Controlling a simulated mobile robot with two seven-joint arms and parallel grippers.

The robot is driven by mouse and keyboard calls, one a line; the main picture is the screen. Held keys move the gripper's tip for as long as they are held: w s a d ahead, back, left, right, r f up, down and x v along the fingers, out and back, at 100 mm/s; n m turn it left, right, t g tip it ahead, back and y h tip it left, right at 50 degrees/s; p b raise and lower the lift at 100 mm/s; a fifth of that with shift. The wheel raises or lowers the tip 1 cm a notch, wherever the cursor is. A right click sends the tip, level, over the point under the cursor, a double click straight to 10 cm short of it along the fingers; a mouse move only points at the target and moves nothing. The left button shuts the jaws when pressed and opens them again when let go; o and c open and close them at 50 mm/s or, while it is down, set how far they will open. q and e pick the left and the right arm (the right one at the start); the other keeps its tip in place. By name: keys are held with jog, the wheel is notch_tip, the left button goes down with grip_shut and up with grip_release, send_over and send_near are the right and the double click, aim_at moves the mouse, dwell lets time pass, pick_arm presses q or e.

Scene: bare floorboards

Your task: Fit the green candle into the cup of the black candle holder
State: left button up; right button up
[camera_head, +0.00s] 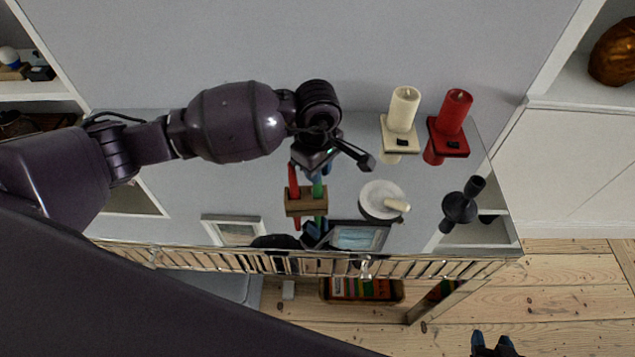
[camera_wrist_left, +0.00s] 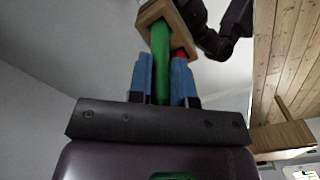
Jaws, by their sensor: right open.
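The green candle (camera_wrist_left: 160,62) stands in a wooden block (camera_head: 297,207) beside a red candle (camera_head: 293,178); the block (camera_wrist_left: 152,14) also shows in the left wrist view. My left gripper (camera_head: 316,181) has its blue fingers on both sides of the green candle, pressed close against it, above the block. The black candle holder (camera_head: 460,207) stands at the right end of the mirrored table, its cup (camera_head: 476,184) facing up and empty. My right gripper (camera_head: 496,346) is open and empty at the bottom edge, over the floor, away from the table.
The mirrored tabletop (camera_head: 345,185) shows reflections of the things on it. A white round dish (camera_head: 375,204) with a cream stick lies between block and holder. A cream candle (camera_head: 403,108) and a red pillar candle (camera_head: 454,111) stand on small stands at the back right.

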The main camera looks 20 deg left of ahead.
pick_arm(q)
grip_shut()
